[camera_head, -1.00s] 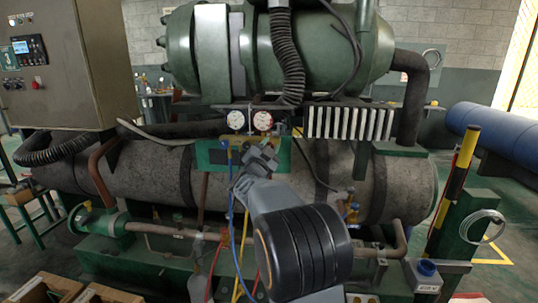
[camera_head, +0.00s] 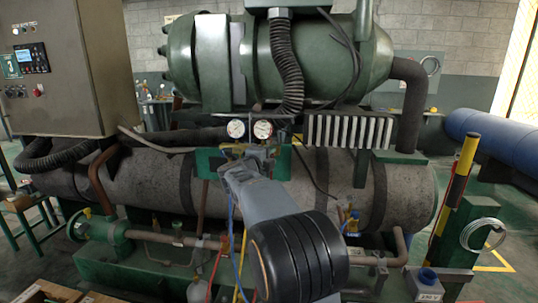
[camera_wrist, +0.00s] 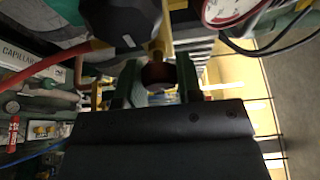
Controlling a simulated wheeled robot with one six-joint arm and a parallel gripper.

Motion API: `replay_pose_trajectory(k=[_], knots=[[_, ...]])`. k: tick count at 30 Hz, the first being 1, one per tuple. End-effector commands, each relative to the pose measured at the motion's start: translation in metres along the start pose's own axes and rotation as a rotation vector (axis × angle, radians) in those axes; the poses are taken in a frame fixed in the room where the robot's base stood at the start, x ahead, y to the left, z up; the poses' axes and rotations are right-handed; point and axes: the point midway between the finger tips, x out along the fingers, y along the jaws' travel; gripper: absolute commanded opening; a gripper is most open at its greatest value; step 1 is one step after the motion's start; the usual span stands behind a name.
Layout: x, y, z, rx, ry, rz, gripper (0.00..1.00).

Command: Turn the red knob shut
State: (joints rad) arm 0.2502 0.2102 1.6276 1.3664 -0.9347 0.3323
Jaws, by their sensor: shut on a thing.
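My gripper (camera_wrist: 157,88) shows in the wrist view with a green-grey finger on each side. It is shut on a small round dark-red knob (camera_wrist: 158,73), which sits between the fingers below a brass stem (camera_wrist: 160,46). The knob is in shadow, and how far it is turned cannot be told. In the head view my gripper (camera_head: 254,152) is at the gauge manifold, just below the two dials. My own wrist hides the knob there.
A white-faced gauge (camera_head: 236,129) and a red-marked gauge (camera_head: 263,129) sit just above my gripper. A large black part (camera_wrist: 122,20) is close beside it in the wrist view. A red hose (camera_wrist: 45,68) and blue and yellow hoses (camera_head: 238,262) hang nearby.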

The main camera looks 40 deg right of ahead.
Motion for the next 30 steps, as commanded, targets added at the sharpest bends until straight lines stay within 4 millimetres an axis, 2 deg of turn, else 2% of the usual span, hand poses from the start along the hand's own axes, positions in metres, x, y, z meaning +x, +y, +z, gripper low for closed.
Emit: replay_pose_trajectory(k=[12,30], knots=[[0.0001,-0.0014,0.0001,0.184,-0.001,0.075,0.1],[0.0001,-0.0008,-0.0001,0.22,-0.001,0.089,0.1]])
